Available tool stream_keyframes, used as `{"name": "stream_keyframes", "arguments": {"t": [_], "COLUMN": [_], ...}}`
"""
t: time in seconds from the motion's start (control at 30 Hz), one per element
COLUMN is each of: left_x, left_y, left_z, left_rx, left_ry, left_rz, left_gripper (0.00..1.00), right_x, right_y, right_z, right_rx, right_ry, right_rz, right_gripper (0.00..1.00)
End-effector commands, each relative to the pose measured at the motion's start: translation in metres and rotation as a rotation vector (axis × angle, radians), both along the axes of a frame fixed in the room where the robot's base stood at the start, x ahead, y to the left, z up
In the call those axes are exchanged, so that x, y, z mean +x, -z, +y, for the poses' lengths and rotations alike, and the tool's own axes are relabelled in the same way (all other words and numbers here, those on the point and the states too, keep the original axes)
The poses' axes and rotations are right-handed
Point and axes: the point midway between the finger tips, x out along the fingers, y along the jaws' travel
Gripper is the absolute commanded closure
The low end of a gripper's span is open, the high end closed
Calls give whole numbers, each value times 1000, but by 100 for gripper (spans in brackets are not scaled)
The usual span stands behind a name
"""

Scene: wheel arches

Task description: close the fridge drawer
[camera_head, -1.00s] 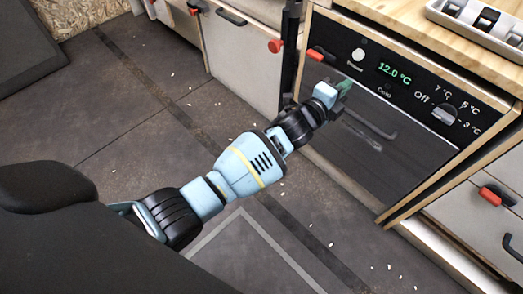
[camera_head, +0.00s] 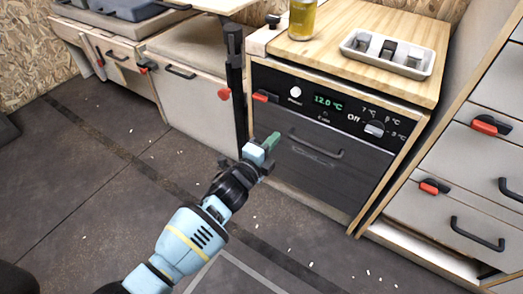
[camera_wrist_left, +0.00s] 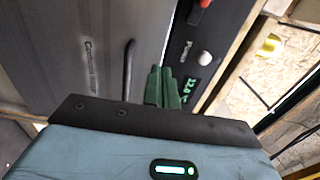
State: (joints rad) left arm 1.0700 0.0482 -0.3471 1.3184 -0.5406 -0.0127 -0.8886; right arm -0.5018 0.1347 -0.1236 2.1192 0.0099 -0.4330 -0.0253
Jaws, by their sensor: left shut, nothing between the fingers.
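The fridge drawer (camera_head: 308,165) has a dark front with a black bar handle (camera_head: 316,146) and a control panel reading 12.0 °C above. Its front looks about flush with the wooden frame; a small gap cannot be told. My left gripper (camera_head: 271,142) is in front of the drawer's left side, left of the handle, with its green fingertips together and empty. In the left wrist view the shut fingertips (camera_wrist_left: 164,88) point at the front between the handle (camera_wrist_left: 129,68) and the panel. Contact cannot be told. My right gripper is out of view.
A wooden worktop (camera_head: 365,62) above holds a white tray (camera_head: 390,68) and a jar (camera_head: 302,20). A dark post (camera_head: 236,90) stands left of the fridge. Drawers with red latches (camera_head: 435,187) stand at right.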

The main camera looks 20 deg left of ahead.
Motion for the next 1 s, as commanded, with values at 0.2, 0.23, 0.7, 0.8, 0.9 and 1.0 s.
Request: {"name": "stream_keyframes", "arguments": {"t": [0.2, 0.23, 0.7, 0.8, 0.9, 1.0], "left_x": [-31, -34, -46, -45, -45, -45], "left_y": [-2, -1, 1, 1, 1, 1], "left_z": [10, 11, 14, 14, 14, 14], "left_rx": [1, 1, 0, 0, 0, 0], "left_ry": [1, 1, 1, 1, 1, 1], "left_rz": [0, 0, 0, 0, 0, 1], "left_gripper": [100, 100, 100, 100, 100, 100], "right_x": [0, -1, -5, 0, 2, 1], "right_y": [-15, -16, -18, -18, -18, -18], "right_z": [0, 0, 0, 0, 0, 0], "right_rx": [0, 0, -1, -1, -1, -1], "right_ry": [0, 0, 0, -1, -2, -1], "right_rz": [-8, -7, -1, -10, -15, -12], "right_gripper": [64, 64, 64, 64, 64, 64]}}
